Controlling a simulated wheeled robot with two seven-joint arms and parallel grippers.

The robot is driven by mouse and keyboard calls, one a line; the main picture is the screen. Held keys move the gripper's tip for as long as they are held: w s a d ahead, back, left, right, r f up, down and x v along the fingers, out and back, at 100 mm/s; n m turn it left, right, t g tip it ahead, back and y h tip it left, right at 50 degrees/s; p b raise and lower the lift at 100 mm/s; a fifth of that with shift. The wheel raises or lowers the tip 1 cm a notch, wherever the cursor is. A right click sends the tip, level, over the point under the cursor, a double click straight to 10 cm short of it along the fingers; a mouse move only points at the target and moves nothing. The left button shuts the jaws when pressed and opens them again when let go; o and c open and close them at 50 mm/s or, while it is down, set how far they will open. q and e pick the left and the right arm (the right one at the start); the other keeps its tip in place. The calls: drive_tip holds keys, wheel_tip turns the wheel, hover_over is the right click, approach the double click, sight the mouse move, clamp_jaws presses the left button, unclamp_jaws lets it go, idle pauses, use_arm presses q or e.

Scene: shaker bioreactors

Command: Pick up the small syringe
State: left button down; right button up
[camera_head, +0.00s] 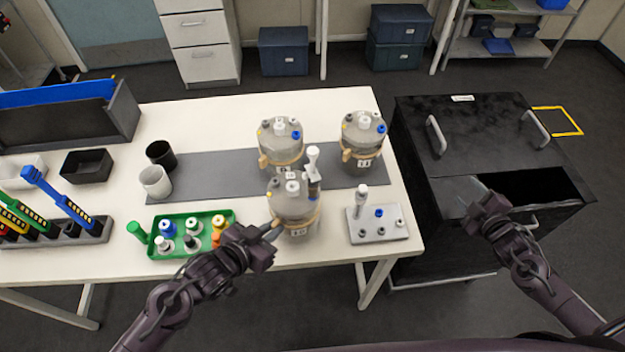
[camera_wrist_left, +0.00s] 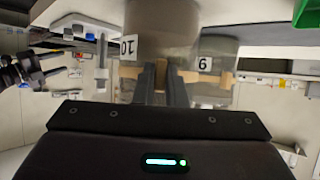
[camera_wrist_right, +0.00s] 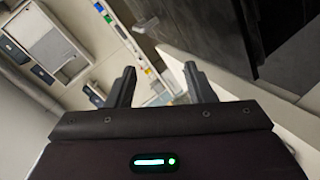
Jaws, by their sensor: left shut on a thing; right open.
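Two upright white-topped, syringe-like pieces are in the head view. The smaller one (camera_head: 361,199) stands on a grey block (camera_head: 377,224) at the table's front right. The larger one (camera_head: 313,166), with a dark lower part, is at the right side of the front grey bioreactor (camera_head: 291,203). My left gripper (camera_head: 272,229) is at the left side of this bioreactor. In the left wrist view its fingers (camera_wrist_left: 162,85) are closed at the vessel's tan collar. My right gripper (camera_head: 472,198) is open and empty, over the black cabinet, right of the block.
Two more bioreactors (camera_head: 281,143) (camera_head: 362,141) stand behind on the grey mat (camera_head: 215,179). A green tray (camera_head: 176,251) of small bottles lies left of my left gripper.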

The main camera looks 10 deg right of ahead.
sight(313, 150)
drive_tip(key=s+a+r+m+y, duration=0.2)
drive_tip(key=s+a+r+y, duration=0.15)
drive_tip(key=a, duration=0.75)
drive_tip(key=s+a+r+m+t+y, duration=0.1)
drive_tip(key=s+a+r+m+y, duration=0.3)
drive_tip(key=a, duration=0.7)
drive_tip(key=s+a+r+y, duration=0.25)
drive_tip(key=a+r, duration=0.35)
drive_tip(key=a, duration=0.6)
drive_tip(key=shift+h, duration=0.4)
drive_tip(key=shift+r+x, duration=0.15)
drive_tip(key=shift+x, duration=2.75)
drive_tip(key=shift+r+x, duration=0.15)
drive_tip(key=shift+x, duration=2.75)
drive_tip(key=shift+s, duration=0.1)
clamp_jaws()
wheel_tip(313, 150, up, 10)
drive_tip(key=shift+r, duration=0.1)
use_arm(q)
drive_tip(key=c, duration=1.4)
unclamp_jaws()
drive_tip(key=shift+a, duration=0.1)
drive_tip(key=shift+s, duration=0.1)
